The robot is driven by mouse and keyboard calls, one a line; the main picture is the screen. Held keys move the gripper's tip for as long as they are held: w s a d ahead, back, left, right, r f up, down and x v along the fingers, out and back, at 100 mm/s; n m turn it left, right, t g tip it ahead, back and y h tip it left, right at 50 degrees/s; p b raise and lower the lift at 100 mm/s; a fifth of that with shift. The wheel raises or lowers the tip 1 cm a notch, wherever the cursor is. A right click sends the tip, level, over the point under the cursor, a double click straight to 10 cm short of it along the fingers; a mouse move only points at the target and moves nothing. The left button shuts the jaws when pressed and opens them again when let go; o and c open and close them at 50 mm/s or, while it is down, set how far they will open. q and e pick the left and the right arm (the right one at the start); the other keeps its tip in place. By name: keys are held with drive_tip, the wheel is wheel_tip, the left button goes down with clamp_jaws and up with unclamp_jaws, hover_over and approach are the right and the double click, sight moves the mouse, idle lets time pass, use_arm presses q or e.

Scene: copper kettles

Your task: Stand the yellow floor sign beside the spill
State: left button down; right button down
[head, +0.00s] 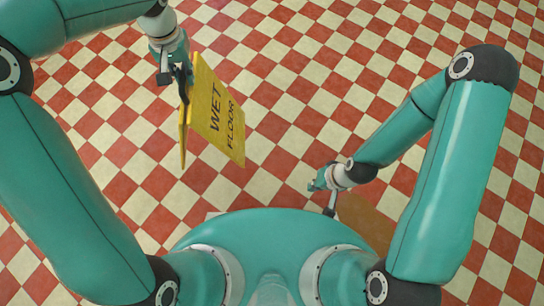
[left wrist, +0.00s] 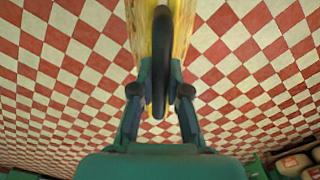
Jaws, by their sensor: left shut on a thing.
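The yellow floor sign (head: 220,115) hangs above the checkered floor in the head view, its "WET FLOOR" face towards the right and its two panels spread a little apart at the bottom. My left gripper (head: 183,74) is shut on the sign's black handle at the top. In the left wrist view, the black handle (left wrist: 160,60) runs between the two fingers of my left gripper (left wrist: 160,90), with the yellow sign (left wrist: 181,30) behind it. My right gripper (head: 322,193) is low near my body, apart from the sign; its finger opening is unclear.
A brownish patch (head: 368,222) lies on the floor by my right arm, partly hidden by my body; I cannot tell if it is the spill. Red and white tiles around the sign are clear. Reddish-white objects (left wrist: 293,165) show at the lower right of the left wrist view.

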use_arm(q)
drive_tip(key=shift+w+d+r, duration=0.1)
drive_tip(key=shift+w+d, duration=0.1)
drive_tip(key=shift+d, duration=0.6)
drive_tip(key=s+d+f+m+b, duration=0.1)
drive_tip(key=d+f+m, duration=0.25)
drive_tip(key=d, duration=0.65)
drive_tip(key=s+d+f+m+b, duration=0.2)
drive_tip(key=d+m, duration=0.2)
drive_tip(key=d, duration=0.7)
wheel_tip(320, 180, down, 20)
drive_tip(key=b, duration=0.5)
drive_tip(key=shift+w+b, duration=0.15)
drive_tip(key=shift+b, duration=0.2)
drive_tip(key=shift+f, duration=0.15)
drive_tip(key=c, duration=1.2)
unclamp_jaws()
drive_tip(key=shift+a, duration=0.1)
drive_tip(key=shift+o, duration=0.2)
